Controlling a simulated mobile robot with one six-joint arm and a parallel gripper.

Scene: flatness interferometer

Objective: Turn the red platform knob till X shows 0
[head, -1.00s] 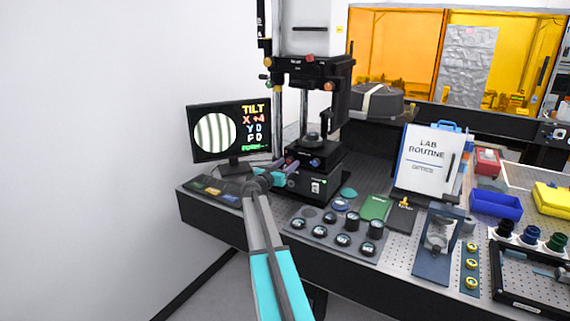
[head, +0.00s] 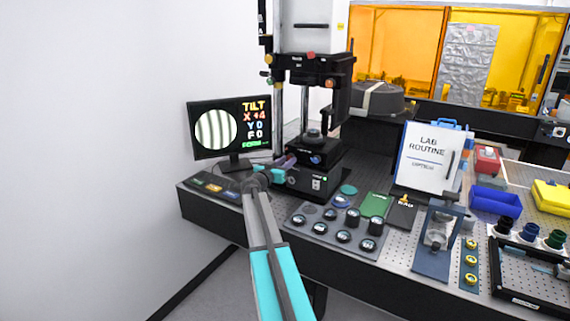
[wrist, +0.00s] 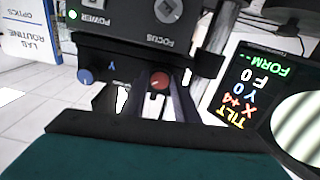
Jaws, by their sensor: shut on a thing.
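The red platform knob (wrist: 160,80) sits low on the front of the black instrument in the wrist view; my arm hides it in the head view. My gripper (wrist: 155,98) has a finger on each side of the knob and is shut on it. In the head view my gripper (head: 288,162) reaches to the instrument's platform (head: 322,154). The monitor (head: 222,130) shows a round striped fringe picture and reads TILT, X +4, Y 0, F 0, with a green FORM line. The same readout shows upside down in the wrist view (wrist: 245,95).
A blue knob (wrist: 84,77) sits beside the red one, marked Y. The black base below has a FOCUS knob (wrist: 168,10) and a green POWER light. A tray of round optics (head: 325,236) and a clipboard (head: 428,160) stand to the right.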

